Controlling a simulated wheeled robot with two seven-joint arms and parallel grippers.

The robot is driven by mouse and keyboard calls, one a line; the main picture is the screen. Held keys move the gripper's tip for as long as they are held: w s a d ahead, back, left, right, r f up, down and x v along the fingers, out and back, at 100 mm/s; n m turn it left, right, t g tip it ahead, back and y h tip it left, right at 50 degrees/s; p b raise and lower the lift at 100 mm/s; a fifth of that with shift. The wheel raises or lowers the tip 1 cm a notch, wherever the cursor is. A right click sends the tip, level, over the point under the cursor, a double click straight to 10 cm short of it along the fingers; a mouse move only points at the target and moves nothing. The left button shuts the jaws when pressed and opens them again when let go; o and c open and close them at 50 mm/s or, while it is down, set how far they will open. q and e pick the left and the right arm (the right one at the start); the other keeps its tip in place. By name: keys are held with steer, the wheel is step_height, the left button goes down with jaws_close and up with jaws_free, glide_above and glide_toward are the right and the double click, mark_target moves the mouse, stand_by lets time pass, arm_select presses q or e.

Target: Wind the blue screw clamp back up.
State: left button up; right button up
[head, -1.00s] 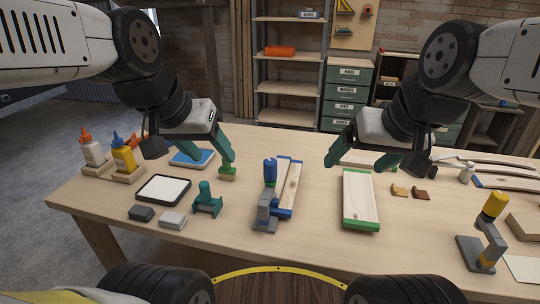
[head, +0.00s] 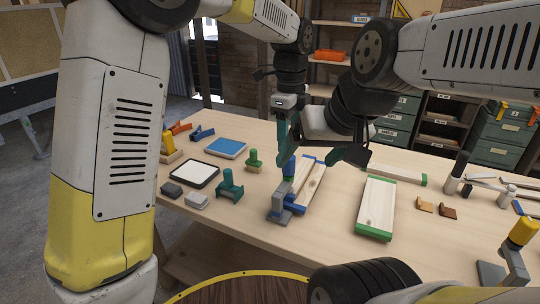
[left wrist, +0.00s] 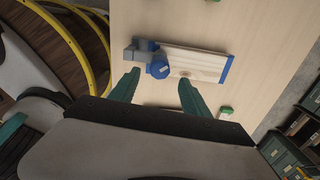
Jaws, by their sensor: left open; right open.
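The blue screw clamp has a grey body (head: 281,197) and a blue top knob (head: 289,166). It stands upright at the near end of a pale board with blue ends (head: 312,184). In the left wrist view the blue knob (left wrist: 160,70) lies just at the gap between my open fingertips. My left gripper (head: 286,146) is above the knob, open and empty, its fingers pointing down; it also shows in the left wrist view (left wrist: 159,79). My right gripper (head: 325,150) is open and empty, just right of the left one, above the board. The grippers partly overlap in the head view.
A green clamp (head: 230,187) stands left, near a white pad (head: 195,174) and a blue tray (head: 227,147). A green-ended board (head: 376,208) lies right of the clamp. A yellow-topped clamp (head: 519,243) stands far right. Bare table lies in front of the boards.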

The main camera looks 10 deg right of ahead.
mark_target(289, 165)
arm_select(q)
step_height(289, 165, down, 8)
steer(key=shift+w+d+r, duration=0.1)
steer(key=shift+d, duration=0.05)
stand_by(0.3)
steer(key=shift+c, duration=0.2)
jaws_close()
steer(key=shift+n, duration=0.4)
